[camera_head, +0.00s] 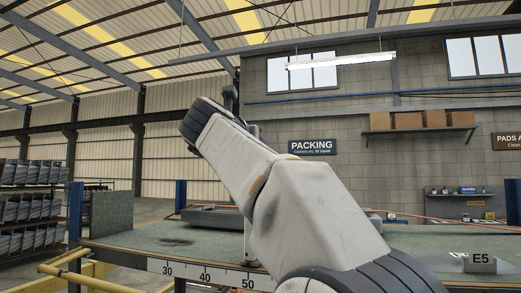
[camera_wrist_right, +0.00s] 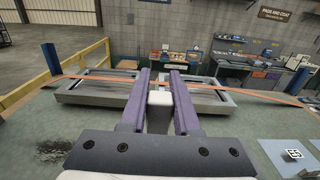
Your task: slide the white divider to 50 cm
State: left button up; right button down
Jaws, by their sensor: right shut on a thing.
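My right gripper (camera_wrist_right: 160,76) shows in the right wrist view with two purple fingers, shut on a white piece (camera_wrist_right: 160,98), which I take to be the white divider. In the head view my right arm crosses the middle and hides the gripper and most of the divider. A pale upright strip (camera_head: 250,238) shows at the arm's left side, just above the 50 mark. The bench-edge scale (camera_head: 187,273) reads 30, 40 and 50; the part further right is hidden. My left gripper is in neither view.
The green bench top (camera_head: 130,238) is mostly clear on the left, with a dark stain. Grey rack frames (camera_wrist_right: 98,92) lie behind the gripper on both sides, with an orange line across. A yellow rail (camera_head: 65,258) stands left.

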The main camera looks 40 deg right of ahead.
jog(key=shift+s+d+r, duration=0.1)
jog(key=shift+s, duration=0.05)
jog(key=c, duration=0.6)
grip_release()
jog(key=shift+c, duration=0.2)
jog(key=b+v, duration=0.3)
jog(key=v, duration=0.7)
jog(key=shift+s+a+b, duration=0.15)
jog(key=shift+a+b, duration=0.05)
jog(key=shift+b, duration=0.1)
